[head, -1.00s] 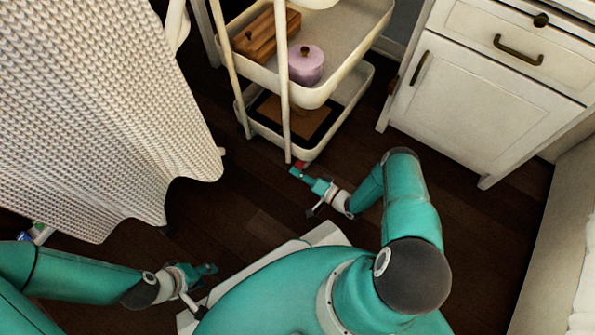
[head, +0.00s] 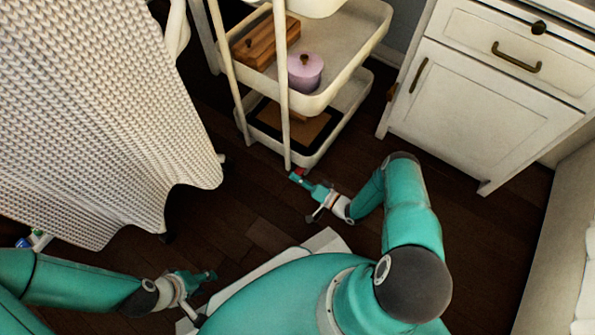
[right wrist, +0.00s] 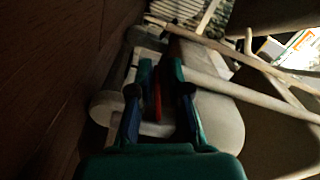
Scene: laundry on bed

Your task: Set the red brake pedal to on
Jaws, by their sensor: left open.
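The red brake pedal (head: 300,171) shows as a small red spot at the foot of the white trolley's near post. In the right wrist view the red pedal (right wrist: 157,101) is a thin upright strip between the two fingers. My right gripper (head: 296,178) is at the trolley's foot; in the right wrist view its fingers (right wrist: 158,88) stand apart on either side of the pedal, with dark gaps beside it. Contact with the pedal cannot be told. My left gripper (head: 208,277) is open and empty, low at the left, away from the trolley.
The white trolley (head: 345,75) holds a wooden box (head: 265,42) and a lilac pot (head: 305,72). A white cabinet (head: 490,105) stands at the right. A knitted cloth (head: 95,110) hangs at the left. Dark floor (head: 250,205) is clear between cloth and trolley.

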